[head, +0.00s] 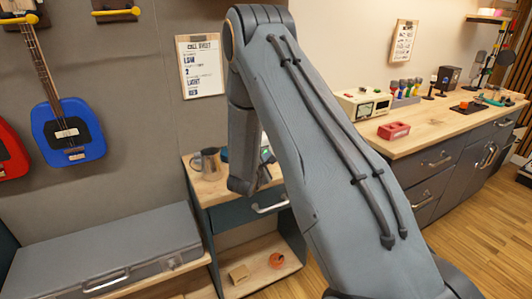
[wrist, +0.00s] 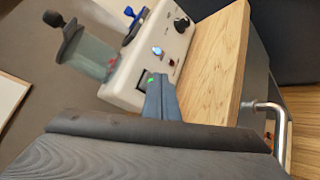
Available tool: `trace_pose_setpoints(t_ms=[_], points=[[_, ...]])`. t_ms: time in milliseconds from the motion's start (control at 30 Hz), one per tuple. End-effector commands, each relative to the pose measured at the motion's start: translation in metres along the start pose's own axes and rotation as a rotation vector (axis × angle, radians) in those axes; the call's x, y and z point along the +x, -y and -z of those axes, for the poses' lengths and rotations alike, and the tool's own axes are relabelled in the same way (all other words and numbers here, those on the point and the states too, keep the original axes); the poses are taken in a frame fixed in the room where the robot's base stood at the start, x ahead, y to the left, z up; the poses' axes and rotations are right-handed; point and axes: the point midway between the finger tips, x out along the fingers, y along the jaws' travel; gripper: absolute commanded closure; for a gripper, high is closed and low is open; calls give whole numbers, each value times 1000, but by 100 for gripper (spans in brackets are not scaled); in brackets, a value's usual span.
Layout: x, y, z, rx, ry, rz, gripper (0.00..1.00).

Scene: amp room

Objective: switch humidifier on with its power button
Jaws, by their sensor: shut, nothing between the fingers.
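In the wrist view, a cream box (wrist: 180,48) stands on a wooden top. It looks like the humidifier, but I cannot be sure. Its front has a black knob (wrist: 181,22), a bright bluish-white spot (wrist: 157,51), a small red spot (wrist: 171,62) and a dark panel with a green light (wrist: 150,79). I cannot tell which is the power button. Contact cannot be told.
A bar handle (wrist: 268,106) sticks out below that top. A grey case (head: 110,255) lies at left. The right counter (head: 420,135) holds a red block (head: 393,130) and several devices.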

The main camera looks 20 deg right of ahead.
Motion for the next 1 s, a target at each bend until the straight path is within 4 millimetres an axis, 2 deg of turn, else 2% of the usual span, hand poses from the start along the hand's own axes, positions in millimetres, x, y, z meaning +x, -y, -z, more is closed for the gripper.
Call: trace_pose_setpoints(t_ms=[267, 800, 1000], points=[[-3, 2, -2, 0, 1, 1, 100], [-36, 27, -27, -1, 1, 3, 100], [-42, 31, -31, 0, 1, 1, 100]])
